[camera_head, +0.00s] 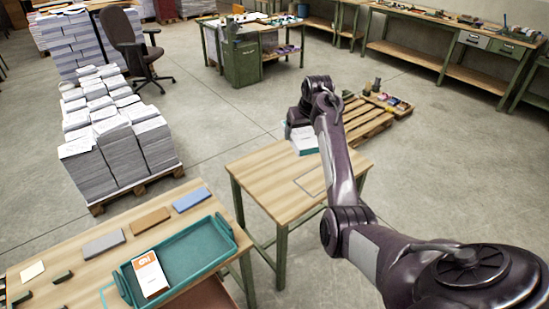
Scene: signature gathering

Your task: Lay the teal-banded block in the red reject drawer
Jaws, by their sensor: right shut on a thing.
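My right gripper (297,122) is beyond the far edge of the small wooden table, at the end of my purple arm. It is shut on the teal-banded block (306,141), a pale block with teal along its lower side; the fingertips are mostly hidden by the wrist. A dull red surface (207,294) shows low at the bottom, beside the teal tray, and may be the red reject drawer; most of it is cut off. My left gripper is not in view.
The teal tray (228,226) on the front-left table holds a white and orange block (150,274). Blue (191,200), tan (150,221) and grey (103,243) pads lie behind it. The small wooden table (262,182) is mostly bare. Paper stacks (110,130) stand left; a pallet (364,124) lies beyond.

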